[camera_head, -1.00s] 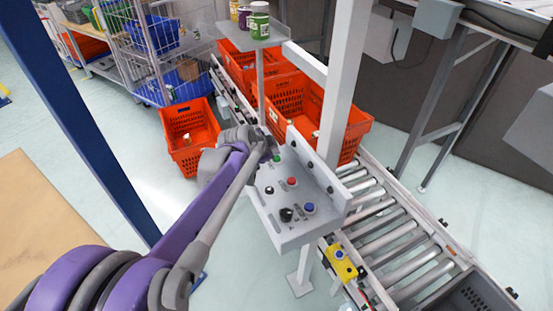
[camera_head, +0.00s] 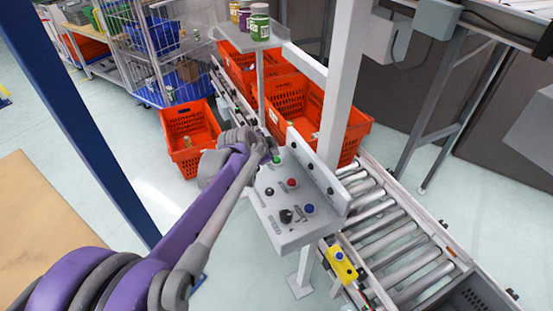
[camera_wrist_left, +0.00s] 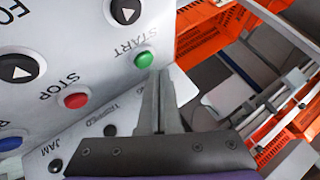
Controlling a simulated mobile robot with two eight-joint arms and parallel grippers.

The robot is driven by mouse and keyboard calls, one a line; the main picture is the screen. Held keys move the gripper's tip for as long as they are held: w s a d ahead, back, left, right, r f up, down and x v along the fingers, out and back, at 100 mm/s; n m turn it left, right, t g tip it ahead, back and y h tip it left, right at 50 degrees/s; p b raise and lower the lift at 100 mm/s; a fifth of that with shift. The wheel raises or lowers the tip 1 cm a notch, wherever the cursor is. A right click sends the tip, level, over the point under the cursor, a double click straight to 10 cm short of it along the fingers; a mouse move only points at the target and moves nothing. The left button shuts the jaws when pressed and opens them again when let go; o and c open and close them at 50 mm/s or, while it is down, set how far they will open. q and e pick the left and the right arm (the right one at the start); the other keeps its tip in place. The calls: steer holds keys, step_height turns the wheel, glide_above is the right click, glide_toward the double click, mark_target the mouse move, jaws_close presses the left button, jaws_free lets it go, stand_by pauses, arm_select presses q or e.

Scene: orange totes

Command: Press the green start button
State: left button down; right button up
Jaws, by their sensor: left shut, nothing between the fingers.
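The green start button (camera_head: 277,160) is at the upper end of the grey control panel (camera_head: 266,203), close to my left gripper. In the left wrist view the green button (camera_wrist_left: 144,59) is below the upside-down word START. My left gripper (camera_head: 271,150) is shut and empty. In the left wrist view its closed fingertips (camera_wrist_left: 160,74) are just right of and below the button. I cannot tell whether they touch it. My right gripper is not in view.
A red button (camera_head: 292,183) marked STOP, a blue button (camera_head: 309,208) and a black knob (camera_head: 286,215) share the panel. A roller conveyor (camera_head: 385,232) runs along its right. Orange totes (camera_head: 344,128) stand behind it. Jars (camera_head: 259,22) sit on a shelf above.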

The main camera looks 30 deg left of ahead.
arm_select(q)
steer(key=shift+f, duration=0.15)
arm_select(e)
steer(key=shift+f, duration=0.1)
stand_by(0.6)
arm_select(q)
steer(key=shift+f, duration=0.3)
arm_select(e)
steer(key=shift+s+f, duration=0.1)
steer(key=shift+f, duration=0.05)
